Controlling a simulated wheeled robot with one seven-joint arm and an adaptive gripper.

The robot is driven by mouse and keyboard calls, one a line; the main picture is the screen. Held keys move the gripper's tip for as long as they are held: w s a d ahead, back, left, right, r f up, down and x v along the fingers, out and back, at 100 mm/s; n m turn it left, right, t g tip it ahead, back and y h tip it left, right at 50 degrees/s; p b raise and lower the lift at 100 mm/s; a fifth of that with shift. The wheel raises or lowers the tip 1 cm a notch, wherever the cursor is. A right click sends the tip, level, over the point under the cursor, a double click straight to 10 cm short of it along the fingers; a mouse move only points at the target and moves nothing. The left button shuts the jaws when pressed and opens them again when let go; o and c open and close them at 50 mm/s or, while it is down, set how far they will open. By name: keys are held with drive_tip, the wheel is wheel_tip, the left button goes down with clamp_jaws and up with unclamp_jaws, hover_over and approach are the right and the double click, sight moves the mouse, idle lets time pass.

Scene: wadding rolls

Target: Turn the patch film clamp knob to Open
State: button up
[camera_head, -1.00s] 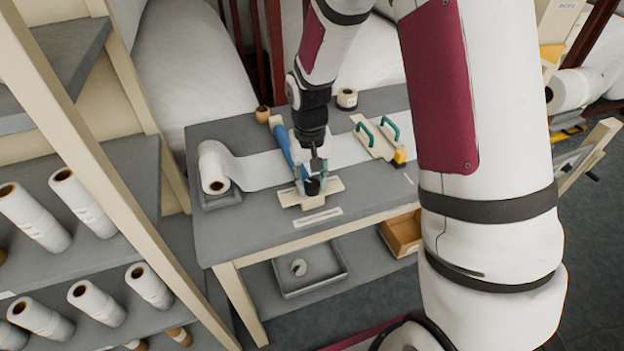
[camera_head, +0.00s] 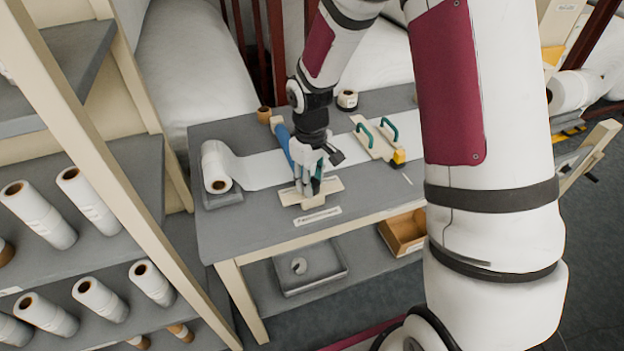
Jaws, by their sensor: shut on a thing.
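A film roll (camera_head: 216,178) sits in a holder on the bench's left. A blue-handled tool (camera_head: 281,138) lies behind my gripper. A cream board with green handles (camera_head: 372,143) is to the right. A shelf of rolls (camera_head: 80,190) stands at the left.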

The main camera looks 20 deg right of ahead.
idle(0.4)
drive_tip(key=o, duration=1.2)
drive_tip(key=shift+r, duration=0.1)
drive_tip(key=shift+s+a+r, duration=0.1)
drive_tip(key=shift+r, duration=5.85)
